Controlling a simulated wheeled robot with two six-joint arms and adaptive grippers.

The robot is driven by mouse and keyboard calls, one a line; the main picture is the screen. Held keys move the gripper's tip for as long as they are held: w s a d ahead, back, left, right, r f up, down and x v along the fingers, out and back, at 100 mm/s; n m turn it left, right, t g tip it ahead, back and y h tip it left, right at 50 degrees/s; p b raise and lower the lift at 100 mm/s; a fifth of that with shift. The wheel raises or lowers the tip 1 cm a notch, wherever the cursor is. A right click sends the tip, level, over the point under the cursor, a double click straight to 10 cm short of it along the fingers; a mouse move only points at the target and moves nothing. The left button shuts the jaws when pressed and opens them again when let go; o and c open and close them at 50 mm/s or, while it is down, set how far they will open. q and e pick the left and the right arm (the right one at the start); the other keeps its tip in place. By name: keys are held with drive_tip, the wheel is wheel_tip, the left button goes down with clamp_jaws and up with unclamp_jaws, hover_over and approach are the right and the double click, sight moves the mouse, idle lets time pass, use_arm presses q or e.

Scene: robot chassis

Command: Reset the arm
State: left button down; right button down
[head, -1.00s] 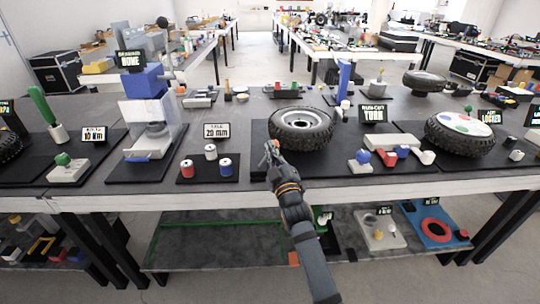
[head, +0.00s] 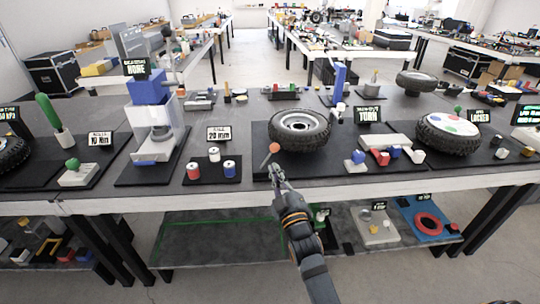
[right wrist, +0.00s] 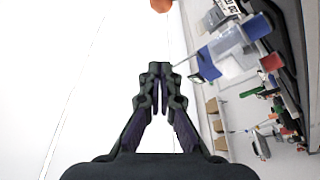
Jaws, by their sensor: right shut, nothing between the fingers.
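My right arm reaches in from the bottom of the head view. Its gripper (head: 275,170) is in front of the long table's front edge, below the tire. In the right wrist view the fingers (right wrist: 160,70) are together, with nothing between them. A small orange ball (head: 274,148) shows just above the fingertips in the head view, and at the top of the right wrist view (right wrist: 160,4). It is apart from the fingers in the wrist view. My left gripper is in neither view.
The long dark table (head: 105,184) spans the view. It bears a tire with a pale rim (head: 301,124), a blue and white press (head: 150,118), several small cylinders and a tire with coloured dots (head: 447,132). A lower shelf (head: 200,237) lies beneath. Floor in front is clear.

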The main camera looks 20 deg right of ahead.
drive_tip(key=s+f+m+g+y+p, duration=0.1)
drive_tip(key=s+f+g+p, duration=0.25)
drive_tip(key=f, duration=1.25)
drive_tip(key=s+f+m+g+p, duration=0.2)
drive_tip(key=s+f+g, duration=0.3)
drive_tip(key=f, duration=1)
drive_tip(key=s+d+f+m+g+p, duration=0.25)
drive_tip(key=s+f+g, duration=0.35)
drive_tip(key=s+f, duration=0.95)
drive_tip(key=s+d+f+m+g+p, duration=0.1)
drive_tip(key=s+d+f+g, duration=0.1)
drive_tip(key=s, duration=0.9)
drive_tip(key=s+d+f+m+g+p, duration=0.1)
drive_tip(key=s+d+f+g+p, duration=0.1)
drive_tip(key=s, duration=0.9)
drive_tip(key=shift+s+f+g+h, duration=0.25)
drive_tip(key=shift+f+g+h, duration=0.25)
drive_tip(key=shift+f, duration=0.3)
